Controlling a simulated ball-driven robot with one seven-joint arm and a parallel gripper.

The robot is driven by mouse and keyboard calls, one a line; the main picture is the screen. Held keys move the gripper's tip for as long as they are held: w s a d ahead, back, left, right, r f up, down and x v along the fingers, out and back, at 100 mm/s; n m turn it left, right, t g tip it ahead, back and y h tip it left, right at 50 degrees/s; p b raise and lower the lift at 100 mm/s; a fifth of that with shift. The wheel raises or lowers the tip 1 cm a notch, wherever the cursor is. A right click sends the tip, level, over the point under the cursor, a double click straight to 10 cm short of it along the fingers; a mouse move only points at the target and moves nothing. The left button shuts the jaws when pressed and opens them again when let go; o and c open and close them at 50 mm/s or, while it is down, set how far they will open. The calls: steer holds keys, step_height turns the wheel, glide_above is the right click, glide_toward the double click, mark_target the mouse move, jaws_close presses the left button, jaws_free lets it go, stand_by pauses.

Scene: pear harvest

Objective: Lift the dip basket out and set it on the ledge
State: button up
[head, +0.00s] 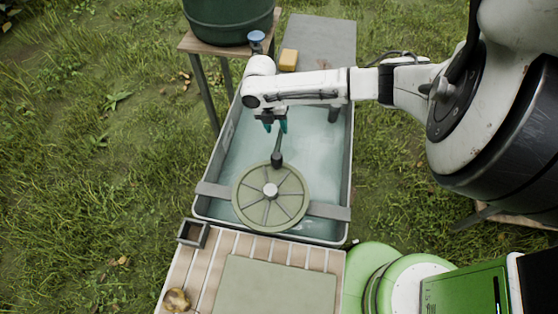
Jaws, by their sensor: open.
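A round olive spoked piece with a pale hub, which looks like the dip basket (248,207), sits at the near end of a grey water trough (350,180). A dark upright handle (278,148) with a thick lower end rises at its far edge. I cannot tell whether the handle is joined to it. My gripper (275,126) has teal fingertips, is open and empty, and hangs over the trough just above the handle's top. I cannot tell whether the fingers straddle the handle. The slatted wooden ledge (205,262) with a green mat (275,290) lies at the trough's near end.
A grey bar (328,211) crosses the trough at the spoked piece. A small dark open box (193,233) and a brownish pear-like fruit (176,299) are on the ledge's left side. A yellow block (288,59) and a green barrel (228,22) are at the far end.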

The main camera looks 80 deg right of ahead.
mark_target(280, 134)
steer(key=shift+s+f+p, duration=0.2)
steer(key=shift+s+f, duration=0.05)
steer(key=shift+f, duration=0.6)
steer(key=shift+s+f+p, duration=0.2)
steer(key=shift+f, duration=0.65)
steer(key=shift+s+f+p, duration=0.2)
steer(key=shift+s+f, duration=0.05)
steer(key=shift+f, duration=0.6)
steer(key=shift+c, duration=0.4)
jaws_close()
steer(key=shift+r, duration=0.1)
